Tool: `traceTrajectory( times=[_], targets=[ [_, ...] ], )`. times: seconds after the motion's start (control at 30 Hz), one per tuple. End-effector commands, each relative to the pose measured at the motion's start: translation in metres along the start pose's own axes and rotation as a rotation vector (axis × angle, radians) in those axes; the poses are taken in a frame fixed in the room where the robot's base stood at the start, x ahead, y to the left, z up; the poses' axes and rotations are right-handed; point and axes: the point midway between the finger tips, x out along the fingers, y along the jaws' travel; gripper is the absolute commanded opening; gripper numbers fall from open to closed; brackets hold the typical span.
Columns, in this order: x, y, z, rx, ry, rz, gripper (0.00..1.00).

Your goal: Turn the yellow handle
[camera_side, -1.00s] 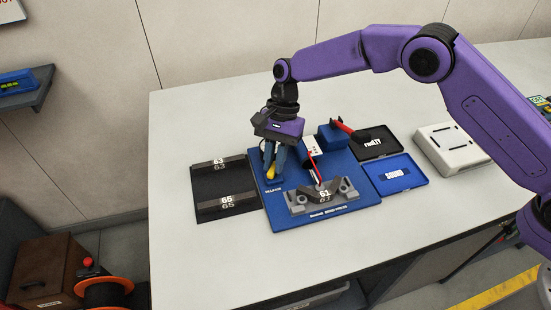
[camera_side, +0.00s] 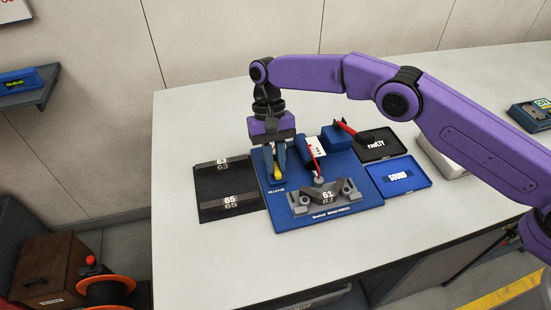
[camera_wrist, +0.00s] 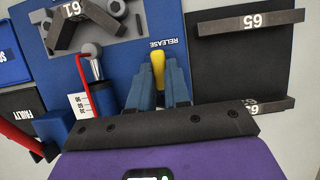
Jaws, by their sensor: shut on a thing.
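The yellow handle (camera_side: 278,175) is at the left side of the blue fixture board (camera_side: 290,219), by the RELEASE label. In the wrist view the yellow handle (camera_wrist: 158,68) sticks out between the blue-grey fingers, with its rounded end towards the label. My gripper (camera_side: 274,169) points down from above and is shut on the handle; in the wrist view my gripper (camera_wrist: 160,85) has a finger on each side of it. The handle's lower part and pivot are hidden by the fingers.
A grey clamp block (camera_side: 325,198) marked 61 is on the board's front. A red lever (camera_side: 314,150) and a blue block with a red handle (camera_side: 335,139) stand right of my gripper. The table front is clear.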

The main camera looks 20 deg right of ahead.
Motion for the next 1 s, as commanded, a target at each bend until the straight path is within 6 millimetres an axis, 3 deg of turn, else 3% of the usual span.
traceTrajectory(
  times=[0.47, 0.5, 0.57, 0.6, 1.0],
  targets=[
    [-0.001, 0.0011, -0.0012, -0.014, 0.003, 0.006, 0.0],
    [-0.001, 0.001, -0.0012, -0.014, 0.003, 0.006, 0.2],
    [-0.0009, 0.001, -0.0012, -0.013, 0.003, 0.006, 0.4],
    [-0.0008, 0.0009, -0.0011, -0.013, 0.003, 0.006, 0.43],
    [-0.008, 0.0, 0.0026, -0.013, 0.002, 0.005, 0.43]
  ],
)
